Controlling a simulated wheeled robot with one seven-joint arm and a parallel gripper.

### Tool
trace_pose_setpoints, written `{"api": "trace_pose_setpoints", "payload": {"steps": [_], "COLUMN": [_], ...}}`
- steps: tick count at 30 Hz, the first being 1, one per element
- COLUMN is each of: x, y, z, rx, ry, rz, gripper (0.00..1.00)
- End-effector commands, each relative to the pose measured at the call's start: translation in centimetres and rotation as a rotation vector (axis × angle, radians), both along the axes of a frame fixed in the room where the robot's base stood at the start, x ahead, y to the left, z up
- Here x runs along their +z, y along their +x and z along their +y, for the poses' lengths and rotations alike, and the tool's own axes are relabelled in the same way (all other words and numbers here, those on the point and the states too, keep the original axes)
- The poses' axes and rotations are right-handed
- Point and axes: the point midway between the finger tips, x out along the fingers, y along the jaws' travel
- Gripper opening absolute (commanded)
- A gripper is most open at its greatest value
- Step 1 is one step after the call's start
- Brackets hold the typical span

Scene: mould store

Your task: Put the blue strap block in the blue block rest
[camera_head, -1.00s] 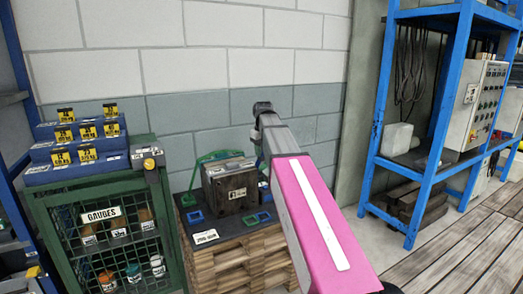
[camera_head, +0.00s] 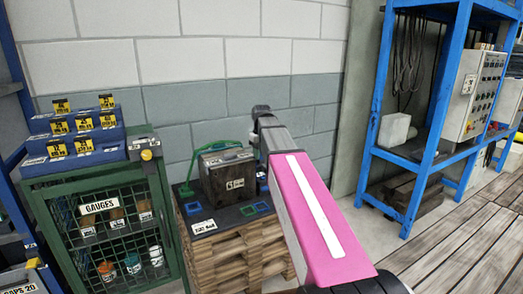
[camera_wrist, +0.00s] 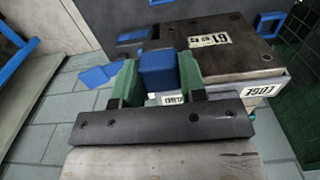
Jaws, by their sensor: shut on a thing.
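My gripper (camera_wrist: 158,82) shows in the wrist view with its green fingers shut on the blue strap block (camera_wrist: 158,70), one on each side. It holds the block beside the dark mould (camera_wrist: 225,40), whose label reads as upside down. I cannot tell which is the blue block rest.
The dark top stands on a wooden pallet stack (camera_head: 225,260). A green gauges cage (camera_head: 100,205) stands close on its left. A blue steel rack (camera_head: 425,160) stands to the right. A block wall (camera_head: 200,110) is behind. A green loop (camera_head: 187,165) rises beside the mould.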

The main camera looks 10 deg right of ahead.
Motion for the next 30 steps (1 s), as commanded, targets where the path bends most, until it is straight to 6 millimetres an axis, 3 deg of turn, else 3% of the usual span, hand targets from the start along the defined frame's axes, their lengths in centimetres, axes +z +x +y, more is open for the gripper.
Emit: {"api": "trace_pose_setpoints", "payload": {"steps": [30], "x": [-7.0], "y": [0.0], "z": [0.0], "rx": [0.0], "ry": [0.0], "rz": [0.001], "gripper": [0.17]}}
